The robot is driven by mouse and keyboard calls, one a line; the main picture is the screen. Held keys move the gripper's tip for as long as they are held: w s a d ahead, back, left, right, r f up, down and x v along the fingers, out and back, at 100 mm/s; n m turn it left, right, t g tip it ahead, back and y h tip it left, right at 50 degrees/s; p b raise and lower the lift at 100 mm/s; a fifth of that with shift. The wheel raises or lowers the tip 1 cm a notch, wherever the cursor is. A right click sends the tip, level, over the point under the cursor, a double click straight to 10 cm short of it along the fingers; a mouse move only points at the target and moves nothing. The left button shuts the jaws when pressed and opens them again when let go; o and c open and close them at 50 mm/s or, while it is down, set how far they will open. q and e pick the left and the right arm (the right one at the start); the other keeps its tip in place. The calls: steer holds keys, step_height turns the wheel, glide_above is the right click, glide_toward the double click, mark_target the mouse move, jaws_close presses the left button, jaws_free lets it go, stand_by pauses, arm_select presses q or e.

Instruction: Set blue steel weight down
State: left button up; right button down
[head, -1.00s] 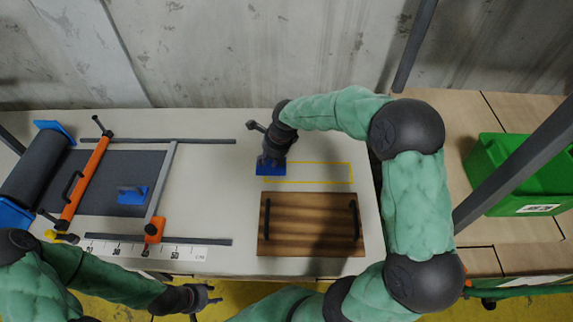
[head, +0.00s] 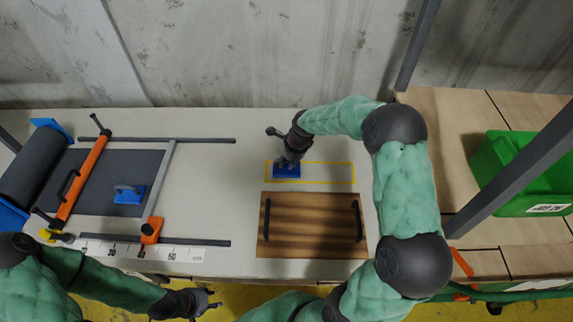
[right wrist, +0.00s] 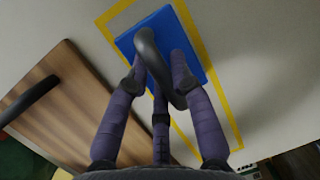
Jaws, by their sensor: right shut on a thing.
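The blue steel weight (head: 287,171) is a flat blue block with a dark arched handle. It is at the left end of the yellow outlined rectangle (head: 330,163) on the pale table. My right gripper (head: 289,158) is above it, shut on its handle. In the right wrist view, the fingers (right wrist: 158,78) close around the handle, and the weight (right wrist: 128,46) shows within the yellow outline (right wrist: 204,37). I cannot tell whether its underside touches the table. My left gripper (head: 208,300) is off the table's front edge, away from the weight; its fingers look apart and empty.
A wooden board (head: 310,224) with two dark handles lies just in front of the outline. A second blue weight (head: 129,194) sits on the dark sheet (head: 100,164) at left, by orange clamps and rails. A green bin (head: 515,165) stands at right.

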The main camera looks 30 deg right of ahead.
mark_target(295, 172)
steer(key=shift+w+f, duration=0.1)
steer(key=shift+f, duration=0.15)
steer(key=shift+f, duration=0.1)
steer(key=c, duration=1.4)
jaws_free()
steer(key=shift+f, duration=0.2)
steer(key=shift+c, duration=0.2)
steer(key=o, duration=0.4)
steer(key=shift+c, duration=0.2)
steer(key=shift+r, duration=0.1)
steer(key=p+v, duration=0.3)
steer(key=v, duration=0.9)
steer(key=shift+r, duration=0.1)
